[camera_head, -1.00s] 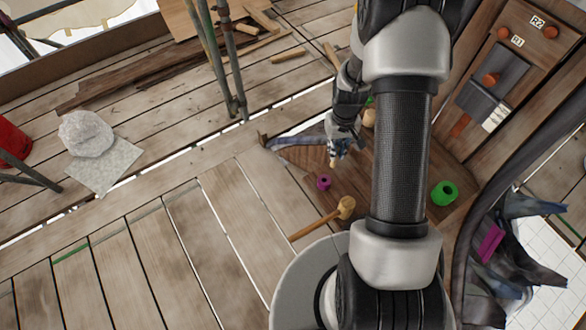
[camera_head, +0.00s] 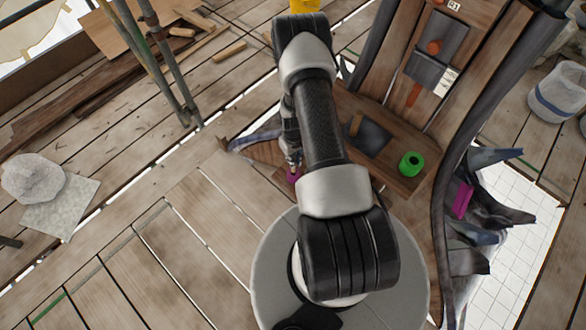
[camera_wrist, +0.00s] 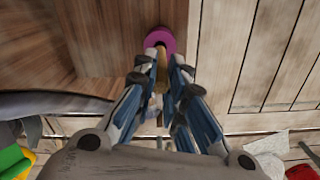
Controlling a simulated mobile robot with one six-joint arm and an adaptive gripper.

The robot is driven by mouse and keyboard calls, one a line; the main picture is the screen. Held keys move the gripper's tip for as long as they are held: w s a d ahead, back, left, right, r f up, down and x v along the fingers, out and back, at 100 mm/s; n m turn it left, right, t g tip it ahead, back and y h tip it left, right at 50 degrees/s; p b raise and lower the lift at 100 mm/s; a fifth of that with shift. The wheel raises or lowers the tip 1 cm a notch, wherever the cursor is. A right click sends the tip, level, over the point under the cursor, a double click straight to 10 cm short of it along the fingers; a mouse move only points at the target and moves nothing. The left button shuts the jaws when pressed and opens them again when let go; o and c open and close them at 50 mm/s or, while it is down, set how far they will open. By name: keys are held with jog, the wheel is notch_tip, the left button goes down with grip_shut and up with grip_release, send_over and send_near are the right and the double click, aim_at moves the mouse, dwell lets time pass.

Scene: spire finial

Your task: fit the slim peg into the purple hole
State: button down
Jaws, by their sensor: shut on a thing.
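The purple ring (camera_head: 295,174) with the hole lies on the brown wooden board at the near left, partly behind my gripper in the head view. It also shows at the top of the wrist view (camera_wrist: 161,39). My gripper (camera_wrist: 161,60) is shut on the slim tan peg (camera_wrist: 162,78), which points toward the ring. In the wrist view the peg's far end and the fingertips overlap the ring's near edge. I cannot tell whether the peg's tip is inside the hole or just above it. In the head view my gripper (camera_head: 293,160) is right at the ring.
A green ring (camera_head: 411,163) stands on the board to the right. A dark slab (camera_head: 370,136) and a small wooden piece (camera_head: 355,123) lie beyond my arm. Scaffold poles (camera_head: 160,70) stand at upper left. Planks (camera_head: 130,240) at left are clear.

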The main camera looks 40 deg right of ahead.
jog(key=shift+f+b, duration=0.85)
jog(key=shift+f, duration=2.2)
jog(key=shift+f, duration=0.2)
jog(key=c, duration=1.7)
grip_release()
jog(key=shift+o, duration=0.2)
jog(key=shift+r, duration=0.15)
